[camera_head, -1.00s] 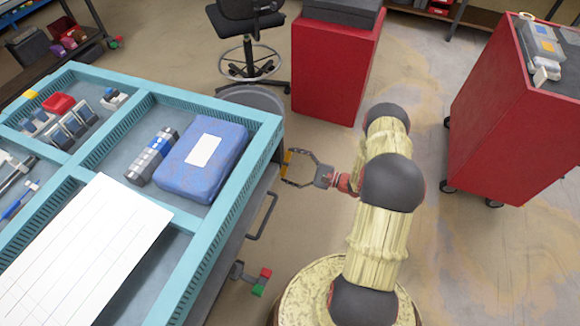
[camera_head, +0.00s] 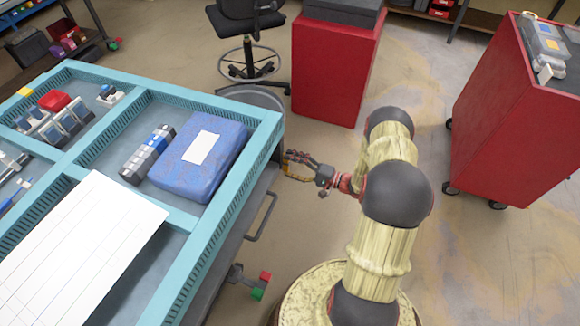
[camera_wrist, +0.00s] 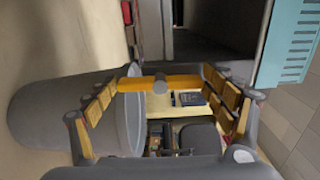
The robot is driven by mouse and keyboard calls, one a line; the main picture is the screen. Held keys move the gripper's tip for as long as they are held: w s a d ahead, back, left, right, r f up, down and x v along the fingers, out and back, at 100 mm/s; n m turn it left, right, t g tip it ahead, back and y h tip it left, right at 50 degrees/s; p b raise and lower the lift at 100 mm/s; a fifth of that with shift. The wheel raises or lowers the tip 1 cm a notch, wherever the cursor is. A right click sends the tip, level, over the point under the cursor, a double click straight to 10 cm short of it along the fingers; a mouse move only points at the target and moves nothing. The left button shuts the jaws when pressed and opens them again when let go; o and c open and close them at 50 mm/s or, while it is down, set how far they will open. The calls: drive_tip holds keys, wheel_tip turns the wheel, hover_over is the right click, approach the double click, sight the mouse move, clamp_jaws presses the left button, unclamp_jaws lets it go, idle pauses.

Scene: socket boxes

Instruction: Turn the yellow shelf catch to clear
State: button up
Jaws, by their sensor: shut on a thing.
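The yellow shelf catch (camera_wrist: 185,82) shows in the wrist view as a bar lying crosswise, with a round grey pivot at its middle. The catch itself cannot be made out clearly there, hidden by the fingers.
A grey round bin (camera_wrist: 65,115) stands close to my left finger in the wrist view. The bench side has a dark handle (camera_head: 262,215) and a red-green knobbed part (camera_head: 262,285). Red cabinets (camera_head: 335,70) stand farther back. Floor between them is open.

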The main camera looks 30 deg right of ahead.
drive_tip(key=shift+n, duration=0.3)
drive_tip(key=shift+f, duration=0.1)
drive_tip(key=o, duration=1)
drive_tip(key=shift+o, duration=0.5)
drive_tip(key=shift+s+d, duration=0.1)
drive_tip(key=v, duration=1.1)
drive_tip(key=shift+s+d, duration=0.25)
drive_tip(key=shift+s, duration=0.05)
